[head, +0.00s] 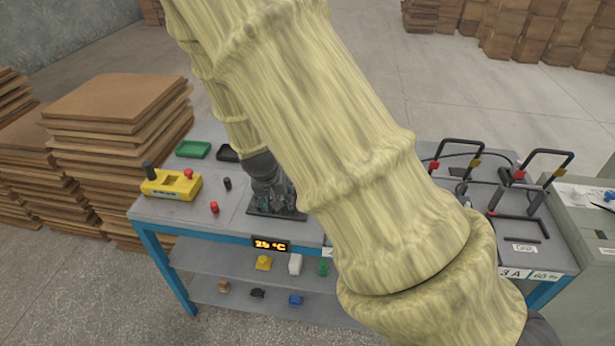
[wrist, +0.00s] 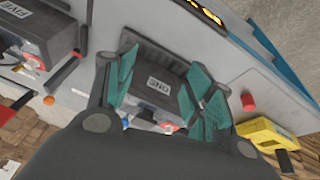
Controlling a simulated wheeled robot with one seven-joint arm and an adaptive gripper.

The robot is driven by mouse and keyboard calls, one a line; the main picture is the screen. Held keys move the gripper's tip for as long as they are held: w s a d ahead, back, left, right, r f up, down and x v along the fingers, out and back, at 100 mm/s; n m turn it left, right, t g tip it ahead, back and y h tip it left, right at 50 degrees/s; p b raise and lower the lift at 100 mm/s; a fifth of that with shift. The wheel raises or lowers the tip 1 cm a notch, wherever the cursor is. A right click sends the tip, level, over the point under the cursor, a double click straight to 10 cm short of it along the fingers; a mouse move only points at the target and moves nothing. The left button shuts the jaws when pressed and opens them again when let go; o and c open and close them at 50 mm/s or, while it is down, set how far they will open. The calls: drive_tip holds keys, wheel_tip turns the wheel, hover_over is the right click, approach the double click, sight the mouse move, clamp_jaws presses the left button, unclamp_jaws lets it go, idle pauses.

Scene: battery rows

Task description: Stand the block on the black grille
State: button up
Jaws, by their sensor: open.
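The block, a dark grey battery marked ONE (wrist: 158,86), shows between the teal fingers of my gripper (wrist: 165,92) in the wrist view. The fingers are open, one set on each side of it; I cannot tell whether they touch it. The black grille (wrist: 150,52) lies flat on the grey table, and its slatted edge shows beyond the block, which appears to be on or just above it. In the head view my gripper (head: 268,192) points down over the grille (head: 290,214), and my arm hides much of the table. The block's underside is hidden.
A yellow control box (head: 172,184), a red peg (head: 214,207), a dark peg (head: 227,183) and a green tray (head: 193,149) stand left of the grille. A display (head: 271,245) is on the front edge. Batteries with black handles (head: 457,158) occupy the right.

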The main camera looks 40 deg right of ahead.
drive_tip(key=s+a+f+n+g+y, duration=0.1)
drive_tip(key=s+a+f+n, duration=0.15)
drive_tip(key=s+f, duration=0.5)
drive_tip(key=s+a+f+n, duration=0.1)
drive_tip(key=s+a+f, duration=0.2)
drive_tip(key=s+f, duration=0.45)
drive_tip(key=s+a+f+n, duration=0.1)
drive_tip(key=s+a+f, duration=0.2)
drive_tip(key=s, duration=0.2)
drive_tip(key=s+a+f+n+y, duration=0.1)
drive_tip(key=s+a+f, duration=0.2)
drive_tip(key=s, duration=0.3)
drive_tip(key=s+a+f+n+g+y, duration=0.1)
drive_tip(key=s+a+f, duration=0.2)
drive_tip(key=s+f, duration=0.1)
drive_tip(key=shift+s, duration=0.75)
